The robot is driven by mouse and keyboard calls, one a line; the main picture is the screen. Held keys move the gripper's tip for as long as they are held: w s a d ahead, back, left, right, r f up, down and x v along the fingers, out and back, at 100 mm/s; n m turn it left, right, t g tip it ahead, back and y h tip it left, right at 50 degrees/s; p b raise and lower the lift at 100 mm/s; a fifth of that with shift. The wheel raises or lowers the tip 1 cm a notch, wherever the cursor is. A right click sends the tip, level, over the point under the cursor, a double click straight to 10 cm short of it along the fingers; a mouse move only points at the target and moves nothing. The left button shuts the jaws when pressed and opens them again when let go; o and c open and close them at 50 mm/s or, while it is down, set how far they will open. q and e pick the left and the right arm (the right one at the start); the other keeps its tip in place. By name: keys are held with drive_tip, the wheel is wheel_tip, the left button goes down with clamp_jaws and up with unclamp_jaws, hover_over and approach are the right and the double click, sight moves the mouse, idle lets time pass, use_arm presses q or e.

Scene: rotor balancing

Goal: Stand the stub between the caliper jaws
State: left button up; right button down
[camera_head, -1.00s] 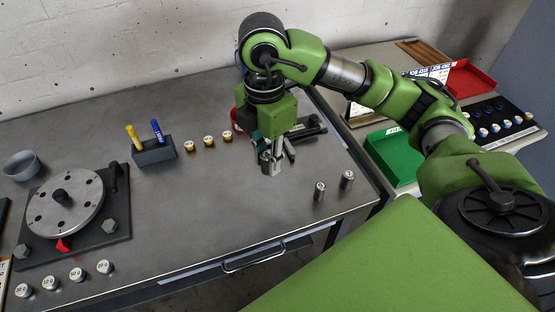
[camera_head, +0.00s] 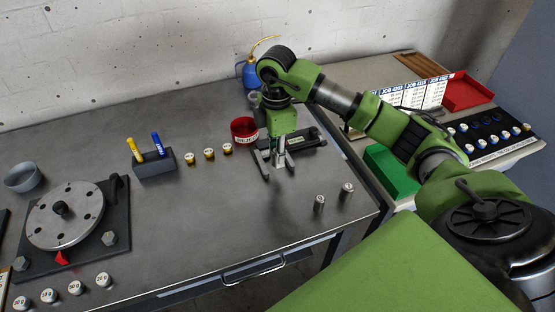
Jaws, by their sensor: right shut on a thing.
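My right gripper (camera_head: 277,166) points down over the steel bench, right of its middle. Its fingers are shut on a silver metal stub (camera_head: 281,154), which is partly hidden between them and looks upright. The caliper (camera_head: 305,141), a dark device with a flat bar, lies just behind and to the right of the gripper. Its jaws are hidden or too small to make out. I cannot tell whether the stub touches the caliper or the bench. Two more silver stubs (camera_head: 319,203) stand upright near the front right edge. My left gripper is not in view.
A red bowl (camera_head: 243,131) and a blue oil can (camera_head: 250,75) stand behind the gripper. Several yellow-banded weights (camera_head: 209,154) and a pen block (camera_head: 154,163) are to the left. The rotor disc (camera_head: 65,215) is far left. The bench's front middle is clear.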

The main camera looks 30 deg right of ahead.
sight(278, 171)
drive_tip(key=shift+w+d+f, duration=0.35)
drive_tip(key=shift+w+f, duration=0.1)
drive_tip(key=shift+f, duration=0.15)
wheel_tip(278, 171, down, 3)
drive_tip(key=shift+w+d+p, duration=0.1)
drive_tip(key=shift+d+p, duration=0.05)
drive_tip(key=shift+p, duration=0.5)
drive_tip(key=shift+f, duration=0.25)
drive_tip(key=shift+f, duration=0.1)
drive_tip(key=shift+f, duration=0.15)
drive_tip(key=c, duration=1.8)
unclamp_jaws()
